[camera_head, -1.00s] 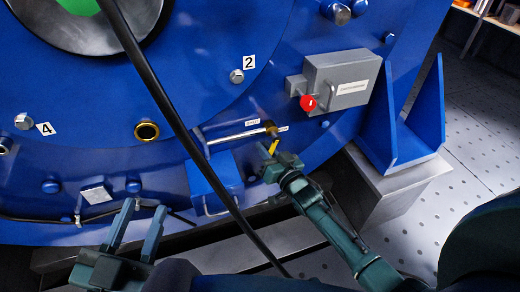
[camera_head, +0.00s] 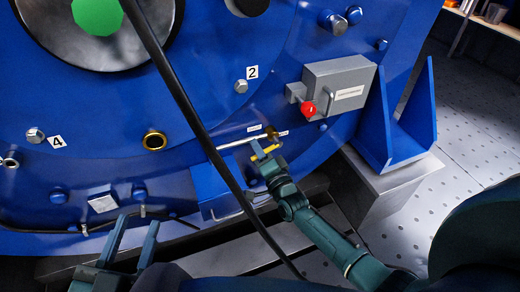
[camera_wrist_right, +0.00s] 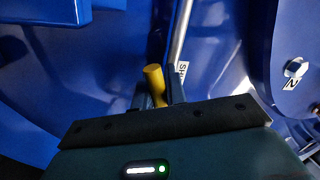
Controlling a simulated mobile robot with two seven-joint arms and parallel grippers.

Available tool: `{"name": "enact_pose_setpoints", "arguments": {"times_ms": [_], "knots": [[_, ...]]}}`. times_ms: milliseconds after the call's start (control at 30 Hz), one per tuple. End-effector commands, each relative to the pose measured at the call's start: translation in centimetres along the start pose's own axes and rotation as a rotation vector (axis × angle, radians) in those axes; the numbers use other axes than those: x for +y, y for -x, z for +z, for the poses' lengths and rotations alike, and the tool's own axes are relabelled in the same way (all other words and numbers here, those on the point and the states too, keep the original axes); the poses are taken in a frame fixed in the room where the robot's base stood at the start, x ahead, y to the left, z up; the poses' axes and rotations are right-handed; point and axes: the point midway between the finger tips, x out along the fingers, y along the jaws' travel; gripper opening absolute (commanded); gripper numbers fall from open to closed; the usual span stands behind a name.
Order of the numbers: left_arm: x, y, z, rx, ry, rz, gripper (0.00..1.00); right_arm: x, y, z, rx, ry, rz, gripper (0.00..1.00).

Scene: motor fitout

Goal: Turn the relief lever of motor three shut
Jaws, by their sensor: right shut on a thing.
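The relief lever has a yellow handle (camera_head: 269,149) below a small brass valve (camera_head: 271,132) at the end of a thin silver pipe (camera_head: 238,142) on the blue motor housing. My right gripper (camera_head: 262,157) is at the lever, its fingers shut on the yellow handle. In the right wrist view the handle (camera_wrist_right: 153,84) stands up between the fingers (camera_wrist_right: 158,97), its rounded end free. Small labels sit beside the valve, too small to read in the head view. My left gripper (camera_head: 137,226) is open and empty at the lower left, away from the lever.
A grey box (camera_head: 340,86) with a red knob (camera_head: 308,109) is above right of the lever. A black cable (camera_head: 190,110) crosses diagonally in front of the housing. A blue bracket (camera_head: 400,130) stands at the right, with open floor beyond it.

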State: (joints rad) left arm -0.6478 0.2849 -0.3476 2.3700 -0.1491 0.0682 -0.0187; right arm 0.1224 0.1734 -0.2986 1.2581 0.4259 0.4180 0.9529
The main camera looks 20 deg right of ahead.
Motion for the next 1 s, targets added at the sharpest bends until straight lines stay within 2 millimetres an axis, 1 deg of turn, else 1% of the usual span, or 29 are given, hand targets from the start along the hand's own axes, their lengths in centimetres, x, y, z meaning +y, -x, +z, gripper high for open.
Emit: {"name": "enact_pose_setpoints", "arguments": {"times_ms": [200,500,700,1000], "knots": [[0.1,0.1,0.2,-0.009,-0.005,0.001,0.36,-1.0,-0.2,-0.1,0.034,-0.176,-0.005,0.0],[0.1,0.2,0.0,-0.011,-0.008,0.0,0.36,-1.8,-0.3,-0.4,0.066,-0.338,-0.01,0.0],[0.1,0.3,0.1,-0.014,-0.008,-0.001,0.36,-2.1,-0.3,-0.5,0.076,-0.386,-0.012,0.0],[0.1,0.3,0.1,-0.015,-0.009,-0.001,0.36,-2.1,-0.4,-0.6,0.079,-0.403,-0.013,0.0]]}}
